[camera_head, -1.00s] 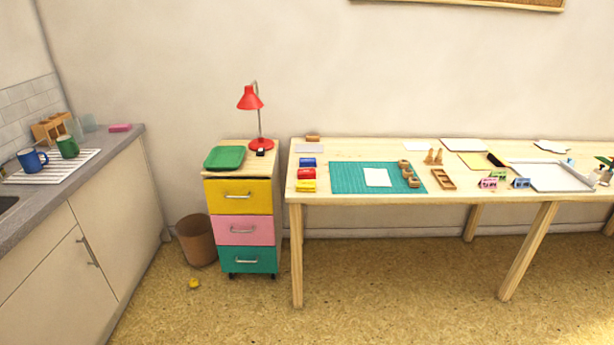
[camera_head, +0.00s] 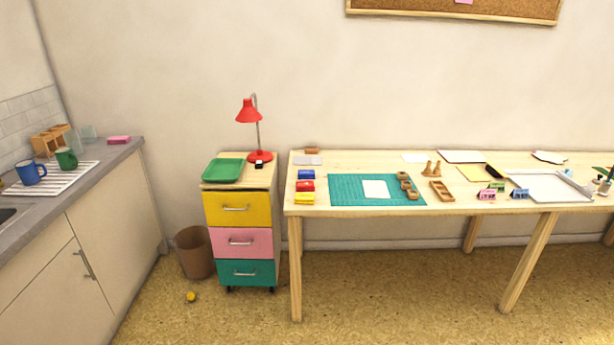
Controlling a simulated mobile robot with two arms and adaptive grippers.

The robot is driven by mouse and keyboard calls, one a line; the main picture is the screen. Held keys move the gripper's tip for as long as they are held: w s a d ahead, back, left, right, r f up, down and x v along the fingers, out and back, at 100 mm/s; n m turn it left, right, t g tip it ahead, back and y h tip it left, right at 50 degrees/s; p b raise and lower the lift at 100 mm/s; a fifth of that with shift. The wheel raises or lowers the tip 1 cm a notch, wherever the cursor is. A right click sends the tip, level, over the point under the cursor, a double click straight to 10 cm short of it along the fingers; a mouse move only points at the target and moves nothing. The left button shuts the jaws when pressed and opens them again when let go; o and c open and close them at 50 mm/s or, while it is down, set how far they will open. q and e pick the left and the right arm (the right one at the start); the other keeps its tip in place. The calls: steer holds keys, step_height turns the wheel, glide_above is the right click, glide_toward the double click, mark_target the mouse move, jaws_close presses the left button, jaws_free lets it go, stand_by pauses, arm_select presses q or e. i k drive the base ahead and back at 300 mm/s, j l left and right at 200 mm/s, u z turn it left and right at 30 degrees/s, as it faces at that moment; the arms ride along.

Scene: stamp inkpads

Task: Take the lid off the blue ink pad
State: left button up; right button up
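The blue ink pad (camera_head: 306,175) sits on the left part of the wooden table (camera_head: 470,207), at the back of a short row. A red ink pad (camera_head: 305,186) and a yellow ink pad (camera_head: 304,198) lie in front of it. The blue pad looks closed, but it is too small to make out the lid's edge. Neither of my grippers is in view.
A green cutting mat (camera_head: 345,190) with white paper lies right of the pads. A drawer unit (camera_head: 238,238) with a red lamp (camera_head: 250,112) and green tray (camera_head: 222,170) stands left of the table. A waste bin (camera_head: 194,252) and yellow ball (camera_head: 191,296) are on otherwise clear floor.

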mark_target(301, 173)
steer(key=i+j, duration=0.8)
steer(key=i, duration=0.2)
steer(key=l+z, duration=0.05)
